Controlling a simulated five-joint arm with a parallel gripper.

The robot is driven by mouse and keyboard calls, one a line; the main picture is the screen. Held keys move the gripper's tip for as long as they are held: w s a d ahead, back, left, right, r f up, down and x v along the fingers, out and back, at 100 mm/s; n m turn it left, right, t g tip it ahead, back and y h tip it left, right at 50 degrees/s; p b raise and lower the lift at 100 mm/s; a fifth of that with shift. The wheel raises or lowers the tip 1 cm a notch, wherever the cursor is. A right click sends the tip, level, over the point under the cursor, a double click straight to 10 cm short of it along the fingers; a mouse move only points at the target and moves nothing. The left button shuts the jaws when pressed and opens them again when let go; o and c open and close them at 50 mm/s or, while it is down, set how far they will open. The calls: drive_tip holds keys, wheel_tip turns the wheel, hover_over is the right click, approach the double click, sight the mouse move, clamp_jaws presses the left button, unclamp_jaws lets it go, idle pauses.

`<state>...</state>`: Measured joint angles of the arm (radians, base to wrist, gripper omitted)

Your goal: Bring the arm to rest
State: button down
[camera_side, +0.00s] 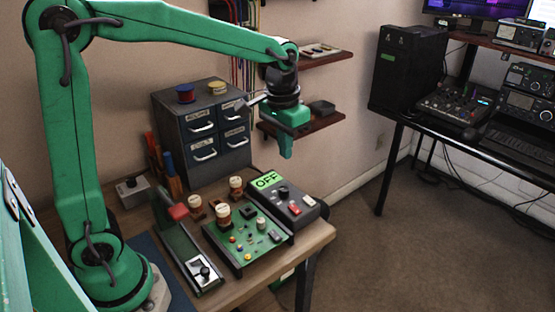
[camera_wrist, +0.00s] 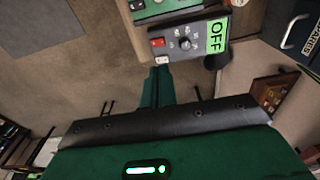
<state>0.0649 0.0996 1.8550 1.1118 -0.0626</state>
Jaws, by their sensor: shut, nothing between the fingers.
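My gripper (camera_side: 286,153) is shut and empty, pointing down in the air above the back right of the workbench. In the wrist view its green fingers (camera_wrist: 157,75) reach up toward the grey control box. The grey control box (camera_side: 308,212) stands at the bench's right edge, with a green display reading OFF, a dark knob and a red switch; it also shows in the wrist view (camera_wrist: 172,55). The green tuner board (camera_side: 238,262) with several knobs lies left of it. My gripper touches none of these.
A slider panel (camera_side: 190,245) with a red handle lies left of the board. A drawer cabinet (camera_side: 183,105) stands behind. Wall shelves (camera_side: 298,127) are close behind my gripper. A desk with radio gear (camera_side: 460,105) stands at right, with open floor between.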

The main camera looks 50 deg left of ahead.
drive_tip(key=s+a+r+t, duration=0.1)
drive_tip(key=s+t, duration=0.1)
drive_tip(key=s, duration=0.7)
drive_tip(key=s+a+r+t, duration=0.1)
drive_tip(key=s+t, duration=0.1)
drive_tip(key=s, duration=0.7)
drive_tip(key=shift+a+r+t, duration=0.2)
drive_tip(key=shift+a+t, duration=0.1)
drive_tip(key=shift+t, duration=0.1)
idle(0.3)
